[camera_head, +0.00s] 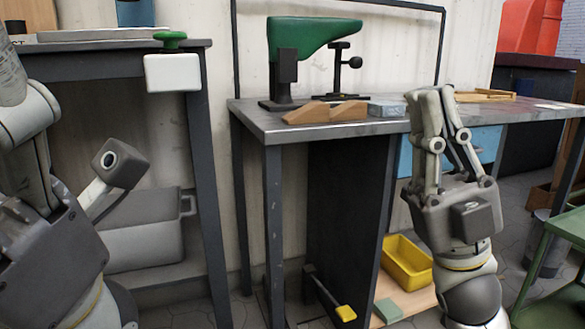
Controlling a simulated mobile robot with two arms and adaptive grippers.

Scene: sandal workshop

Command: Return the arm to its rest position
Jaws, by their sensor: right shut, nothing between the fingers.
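My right gripper (432,98) is raised on the right side, in front of the metal workbench (350,129). It points upward, its fingers are together, and nothing is between them. My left gripper (66,120) is at the left edge, close to the camera. Its fingers are spread wide apart and nothing shows between them. Part of it is cut off by the frame edge.
A green sandal last (308,36) on a dark stand, brown wedge pieces (326,112) and a grey-blue block (386,108) are on the workbench. A yellow bin (407,263) is below. A grey crate (145,240) is at left, a green stand (532,262) at right.

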